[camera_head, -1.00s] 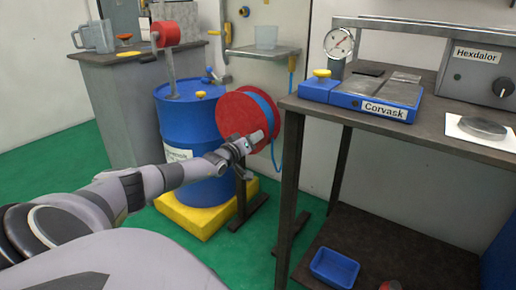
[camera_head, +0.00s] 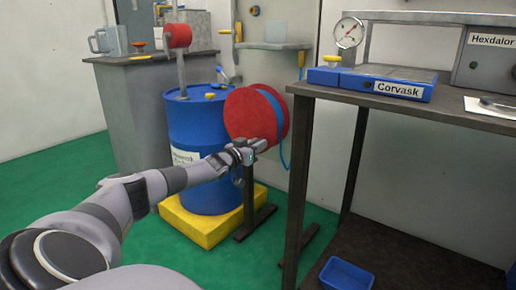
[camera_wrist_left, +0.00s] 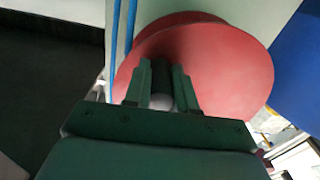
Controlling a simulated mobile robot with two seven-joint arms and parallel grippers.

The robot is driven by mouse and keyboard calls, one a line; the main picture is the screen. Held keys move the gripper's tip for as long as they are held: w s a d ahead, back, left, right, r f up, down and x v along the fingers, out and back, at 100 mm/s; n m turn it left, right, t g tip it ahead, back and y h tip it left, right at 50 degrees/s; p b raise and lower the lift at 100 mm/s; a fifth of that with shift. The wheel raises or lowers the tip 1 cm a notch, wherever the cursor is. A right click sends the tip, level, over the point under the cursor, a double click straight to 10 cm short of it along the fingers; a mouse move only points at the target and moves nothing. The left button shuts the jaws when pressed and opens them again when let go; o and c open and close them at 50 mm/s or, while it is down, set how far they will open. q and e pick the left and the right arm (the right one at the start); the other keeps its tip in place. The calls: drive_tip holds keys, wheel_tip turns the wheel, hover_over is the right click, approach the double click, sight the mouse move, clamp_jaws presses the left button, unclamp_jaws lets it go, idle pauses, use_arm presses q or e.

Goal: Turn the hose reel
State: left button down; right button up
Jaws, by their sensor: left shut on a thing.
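The hose reel (camera_head: 246,112) has red discs with blue hose wound between them. It stands on a dark stand beside the blue drum. My left gripper (camera_head: 258,146) is at the lower front of the near red disc. In the left wrist view the red disc (camera_wrist_left: 225,70) fills the upper middle. There my left gripper (camera_wrist_left: 164,88) is shut on the reel's crank handle (camera_wrist_left: 162,101), a dark grip with a pale round end, between its two fingers. My right gripper is not in view.
A blue drum (camera_head: 200,130) stands on a yellow pallet (camera_head: 208,228) left of the reel. A dark workbench (camera_head: 440,112) with a blue Corvask device (camera_head: 372,84) is close on the right. A blue bin (camera_head: 346,274) sits on its lower shelf. Green floor (camera_head: 60,185) is clear at left.

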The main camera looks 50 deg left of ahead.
use_arm(q)
drive_tip(key=shift+f, duration=0.2)
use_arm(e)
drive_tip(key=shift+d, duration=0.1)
use_arm(q)
drive_tip(key=c, duration=0.9)
unclamp_jaws()
drive_tip(key=shift+a, duration=0.1)
drive_tip(key=shift+r, duration=0.1)
drive_tip(key=shift+s, duration=0.2)
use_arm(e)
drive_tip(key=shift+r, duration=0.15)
use_arm(q)
drive_tip(key=shift+s, duration=0.15)
drive_tip(key=shift+s+d+p, duration=0.25)
drive_tip(key=shift+s+p, duration=0.3)
drive_tip(key=shift+p, duration=0.1)
drive_tip(key=shift+p+v, duration=2.25)
drive_tip(key=shift+v, duration=0.4)
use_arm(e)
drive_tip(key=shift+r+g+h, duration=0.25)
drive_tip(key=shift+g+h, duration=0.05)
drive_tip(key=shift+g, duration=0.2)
